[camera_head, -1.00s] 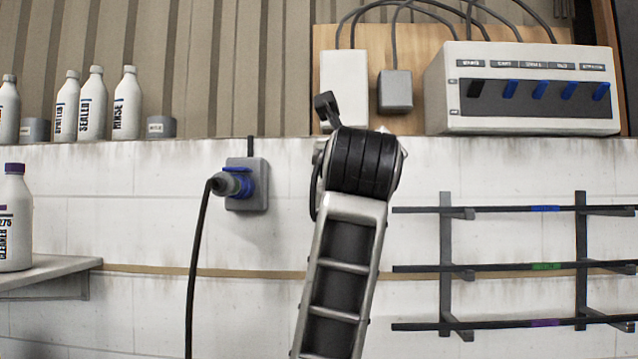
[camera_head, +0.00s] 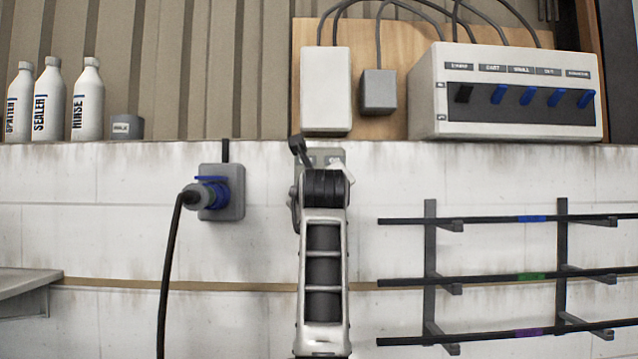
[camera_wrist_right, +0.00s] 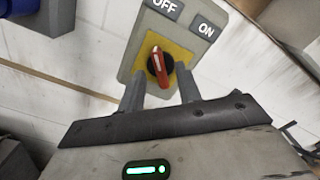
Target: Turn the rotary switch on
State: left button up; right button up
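The rotary switch (camera_wrist_right: 159,66) has a red handle on a dark round base, set on a yellow square of a grey wall plate (camera_wrist_right: 140,48). The plate carries the labels OFF and ON, and the red handle points nearer to OFF. In the right wrist view my right gripper (camera_wrist_right: 160,74) is open, with one finger on each side of the handle and visible gaps to it. In the head view the plate (camera_head: 335,156) shows partly behind my arm, which hides the knob and fingertips. My left gripper is not in view.
A blue plug in a wall socket (camera_head: 222,192) with a hanging black cable is left of my arm. A switch box (camera_head: 425,100) and a white box (camera_head: 326,88) are above. A rack of dark bars (camera_head: 480,281) is at right. White bottles (camera_head: 88,103) stand on the ledge.

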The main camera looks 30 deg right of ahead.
jog(key=shift+x, duration=0.95)
jog(key=shift+c, duration=0.3)
grip_shut()
